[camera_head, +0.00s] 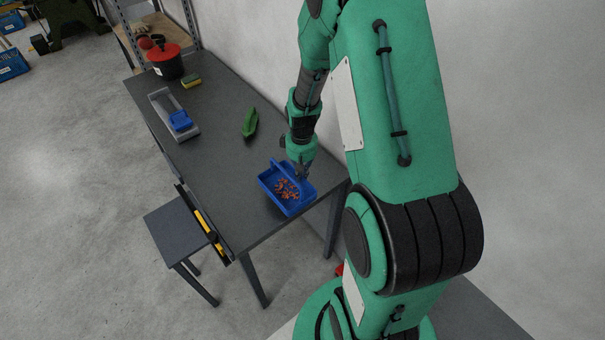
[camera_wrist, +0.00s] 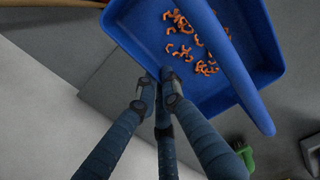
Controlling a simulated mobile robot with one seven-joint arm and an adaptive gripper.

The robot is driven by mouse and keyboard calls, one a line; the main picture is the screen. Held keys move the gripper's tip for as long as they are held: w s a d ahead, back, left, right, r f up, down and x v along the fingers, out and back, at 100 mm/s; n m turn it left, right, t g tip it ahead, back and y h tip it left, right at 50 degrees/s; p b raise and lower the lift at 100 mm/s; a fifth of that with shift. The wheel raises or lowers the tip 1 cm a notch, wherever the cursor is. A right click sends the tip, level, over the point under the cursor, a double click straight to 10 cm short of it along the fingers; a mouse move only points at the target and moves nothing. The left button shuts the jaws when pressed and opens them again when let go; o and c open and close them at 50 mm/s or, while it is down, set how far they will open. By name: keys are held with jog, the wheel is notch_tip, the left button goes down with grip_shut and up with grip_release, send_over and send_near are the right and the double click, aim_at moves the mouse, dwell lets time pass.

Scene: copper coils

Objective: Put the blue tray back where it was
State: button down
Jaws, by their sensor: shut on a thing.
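The blue tray (camera_head: 268,185) is at the near end of the dark table in the head view, with small orange copper coils (camera_head: 288,189) lying in it. A blue handle bar crosses it. My gripper (camera_head: 300,172) is at the tray's right side. In the wrist view the tray (camera_wrist: 135,45) fills the upper middle, with the coils (camera_wrist: 185,45) inside. My gripper's fingers (camera_wrist: 160,88) are closed on the tray's wall at its lower edge. I cannot tell whether the tray rests on the table or hangs just above it.
On the table (camera_head: 215,150) are a green boat-shaped thing (camera_head: 250,123), a grey holder (camera_head: 160,103) with a small blue box (camera_head: 180,120), a sponge (camera_head: 192,82) and a red-lidded pot (camera_head: 166,64). A stool (camera_head: 175,228) stands at left. A wall rises behind the table.

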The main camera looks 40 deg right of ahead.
jog(key=s+d, duration=0.3)
jog(key=s, duration=0.4)
jog(key=shift+s+d, duration=0.35)
jog(key=shift+s, duration=0.05)
jog(key=shift+w, duration=0.1)
jog(key=w+d, duration=0.2)
jog(key=w, duration=0.2)
jog(key=w+d+f, duration=0.1)
jog(key=w+d, duration=0.2)
jog(key=w, duration=0.2)
jog(key=w+d+b, duration=0.1)
jog(key=w+d, duration=0.2)
jog(key=w, duration=0.1)
jog(key=shift+w+d+f, duration=0.1)
jog(key=shift+w+f, duration=0.2)
jog(key=shift+f+b, duration=0.3)
jog(key=shift+f, duration=1.4)
jog(key=shift+f, duration=0.15)
